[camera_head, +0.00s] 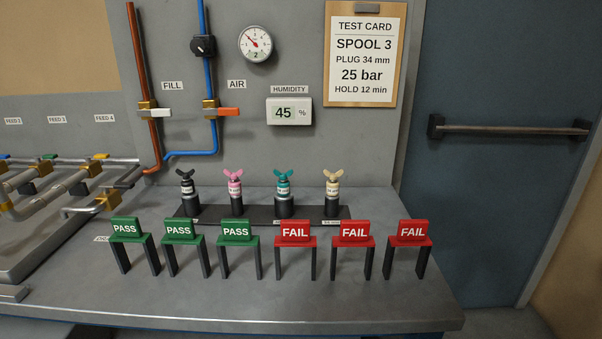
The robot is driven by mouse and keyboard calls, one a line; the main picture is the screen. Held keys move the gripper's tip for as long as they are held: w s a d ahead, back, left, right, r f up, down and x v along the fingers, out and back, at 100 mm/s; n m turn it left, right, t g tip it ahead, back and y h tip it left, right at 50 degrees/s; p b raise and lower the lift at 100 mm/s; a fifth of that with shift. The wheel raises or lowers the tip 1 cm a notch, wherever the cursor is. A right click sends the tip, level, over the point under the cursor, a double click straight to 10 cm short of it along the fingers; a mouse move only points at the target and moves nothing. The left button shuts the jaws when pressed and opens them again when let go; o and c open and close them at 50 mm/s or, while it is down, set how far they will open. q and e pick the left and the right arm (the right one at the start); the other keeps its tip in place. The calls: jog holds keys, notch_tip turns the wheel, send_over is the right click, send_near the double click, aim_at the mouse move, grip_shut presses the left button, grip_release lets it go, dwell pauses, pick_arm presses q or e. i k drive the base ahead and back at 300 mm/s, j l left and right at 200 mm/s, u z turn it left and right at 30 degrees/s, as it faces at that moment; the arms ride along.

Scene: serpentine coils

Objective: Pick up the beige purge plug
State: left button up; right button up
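The beige purge plug (332,190) stands upright at the right end of a dark rack (262,213) on the grey bench. It has a wing-shaped top and a label on its body. To its left in the same rack stand a teal plug (283,194), a pink plug (235,193) and a black plug (188,192). Red FAIL tags stand in front of the rack, close to the beige plug's base. Neither of my grippers shows in this view.
Green PASS stands (178,231) and red FAIL stands (354,231) form a row in front of the rack. Pipes with valves (100,166) fill the bench's left side. The bench front (260,305) is clear. A blue door (500,150) is at right.

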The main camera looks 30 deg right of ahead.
aim_at(332, 192)
jog(key=z, duration=1.05)
